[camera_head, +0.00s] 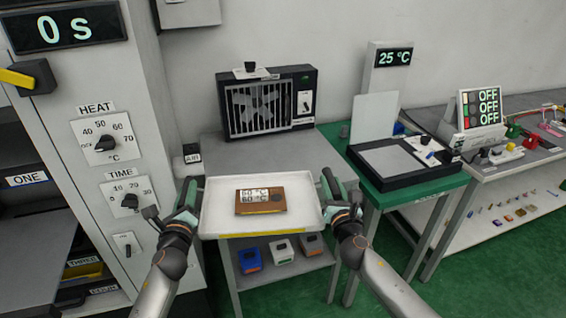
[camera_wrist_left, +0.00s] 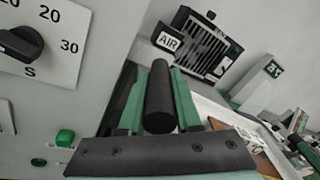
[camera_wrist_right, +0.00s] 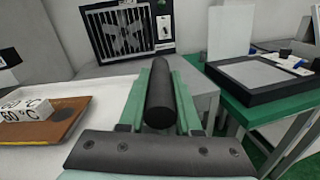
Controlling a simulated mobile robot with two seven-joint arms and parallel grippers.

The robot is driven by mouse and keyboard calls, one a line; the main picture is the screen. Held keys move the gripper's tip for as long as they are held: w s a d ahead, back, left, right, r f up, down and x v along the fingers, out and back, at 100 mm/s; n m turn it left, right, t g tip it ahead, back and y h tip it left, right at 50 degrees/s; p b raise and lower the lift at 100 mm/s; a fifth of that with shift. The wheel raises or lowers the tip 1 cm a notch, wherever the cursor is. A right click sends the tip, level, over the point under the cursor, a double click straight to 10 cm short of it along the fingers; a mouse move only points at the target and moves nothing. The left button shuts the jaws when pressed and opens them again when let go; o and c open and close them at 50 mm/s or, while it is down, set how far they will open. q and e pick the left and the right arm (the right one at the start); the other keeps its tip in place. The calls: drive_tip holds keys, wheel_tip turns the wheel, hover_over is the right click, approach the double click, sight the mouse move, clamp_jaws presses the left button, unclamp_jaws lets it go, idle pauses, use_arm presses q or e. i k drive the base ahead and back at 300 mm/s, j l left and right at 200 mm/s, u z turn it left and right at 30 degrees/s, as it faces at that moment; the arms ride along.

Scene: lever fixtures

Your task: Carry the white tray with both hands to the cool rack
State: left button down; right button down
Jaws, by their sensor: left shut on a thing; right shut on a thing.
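The white tray (camera_head: 222,221) is held level between my two grippers, in front of the grey table. A brown board (camera_head: 262,205) with white labels reading 60 °C lies on the tray; it also shows in the right wrist view (camera_wrist_right: 50,128). My left gripper (camera_head: 190,192) is shut on the tray's left handle, a dark bar in the left wrist view (camera_wrist_left: 160,97). My right gripper (camera_head: 328,188) is shut on the right handle, a dark bar in the right wrist view (camera_wrist_right: 159,95). I cannot make out a thing marked as the cool rack.
A fan unit (camera_head: 268,103) stands at the back of the grey table (camera_head: 222,150). A tall cabinet (camera_head: 95,150) with HEAT and TIME dials is close on the left. A green table (camera_head: 410,190) with a black-framed plate stands right. Coloured blocks (camera_head: 281,250) sit on the lower shelf.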

sight(276, 165)
drive_tip(key=i+l, duration=0.15)
drive_tip(key=l, duration=0.15)
drive_tip(key=i+l, duration=0.15)
drive_tip(key=l, duration=0.2)
drive_tip(key=i+l, duration=0.15)
drive_tip(key=l, duration=0.15)
drive_tip(key=i+l+u, duration=0.1)
drive_tip(key=i+u, duration=0.3)
drive_tip(key=i, duration=0.1)
